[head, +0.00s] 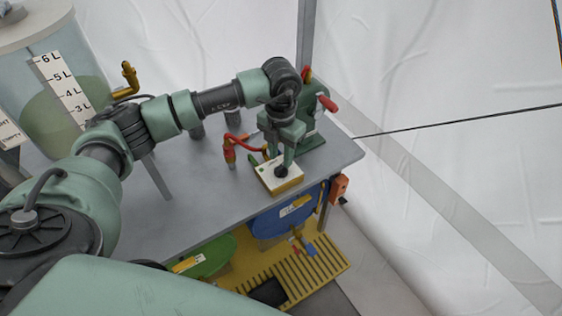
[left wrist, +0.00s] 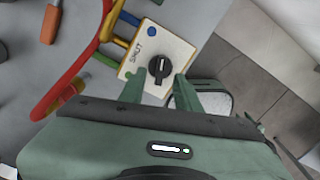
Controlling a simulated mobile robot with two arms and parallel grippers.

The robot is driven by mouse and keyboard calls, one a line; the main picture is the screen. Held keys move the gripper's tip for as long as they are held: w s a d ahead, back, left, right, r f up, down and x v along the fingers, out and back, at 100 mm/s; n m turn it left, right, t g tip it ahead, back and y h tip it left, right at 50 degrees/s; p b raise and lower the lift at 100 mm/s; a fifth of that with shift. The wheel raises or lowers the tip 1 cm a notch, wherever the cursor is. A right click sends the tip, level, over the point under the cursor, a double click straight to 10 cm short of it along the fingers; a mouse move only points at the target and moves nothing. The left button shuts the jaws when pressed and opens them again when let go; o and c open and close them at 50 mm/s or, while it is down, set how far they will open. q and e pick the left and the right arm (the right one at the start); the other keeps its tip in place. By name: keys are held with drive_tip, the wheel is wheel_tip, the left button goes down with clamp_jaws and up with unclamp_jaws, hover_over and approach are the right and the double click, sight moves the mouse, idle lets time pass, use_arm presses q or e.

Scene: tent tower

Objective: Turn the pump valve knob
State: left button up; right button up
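The pump valve is a cream box (head: 279,178) with yellowish sides on the grey table, with a black round knob (head: 282,171) on top. In the left wrist view the box (left wrist: 174,44) carries a blue dot and a printed word, and the knob (left wrist: 159,69) shows a light pointer line. My left gripper (head: 284,160) points down over the box. In the left wrist view its two green fingers (left wrist: 160,86) are apart, one to each side of the knob; I cannot tell whether they touch it. My right gripper is not in view.
A green pump body (head: 312,130) with red handles stands just behind the box. Red hoses (head: 240,142) lie left of it. A clear tank (head: 50,90) with a litre scale is at the far left. Blue (head: 282,221) and green containers sit below the table edge.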

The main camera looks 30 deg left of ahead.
sight(281, 166)
use_arm(q)
drive_tip(key=shift+r, duration=2.15)
